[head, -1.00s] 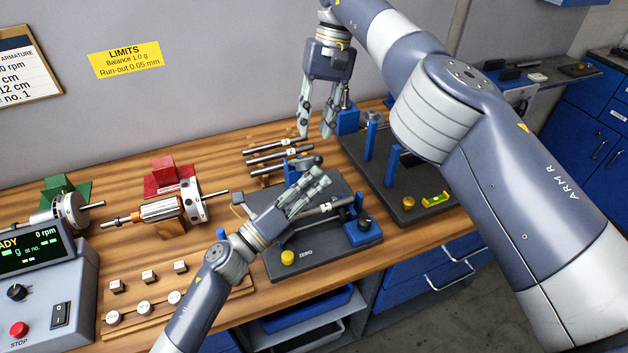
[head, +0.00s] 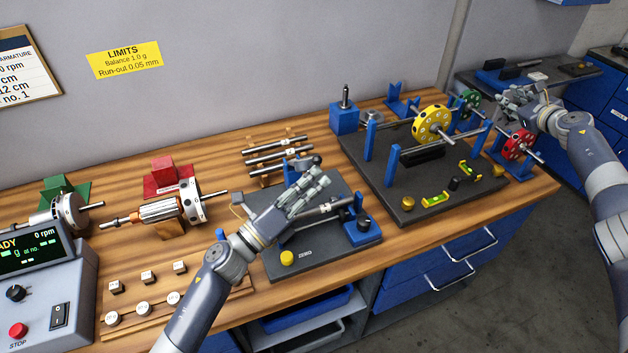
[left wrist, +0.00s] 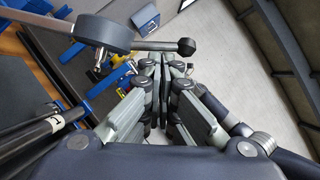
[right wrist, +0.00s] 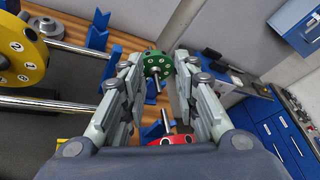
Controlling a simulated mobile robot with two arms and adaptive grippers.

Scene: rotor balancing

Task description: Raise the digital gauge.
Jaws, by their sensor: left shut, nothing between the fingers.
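The digital gauge (left wrist: 103,32) shows in the left wrist view as a dark round body with a rod ending in a dark ball (left wrist: 186,46). In the head view the gauge (head: 304,163) is small and partly hidden behind my left gripper (head: 318,188), over the dark plate marked ZERO (head: 310,255). My left gripper's fingers (left wrist: 176,68) are together and empty, close beside the ball-ended rod; I cannot tell whether they touch it. My right gripper (head: 508,94) is open at the far right. In the right wrist view its fingers (right wrist: 156,62) are apart.
A yellow disc (head: 432,124) sits on the dark balancing stand (head: 400,205). A green disc (head: 470,101) and a red disc (head: 518,145) stand near my right gripper. Several shafts (head: 280,150) lie on a rack behind the gauge plate. A copper-wound rotor (head: 160,208) is at left.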

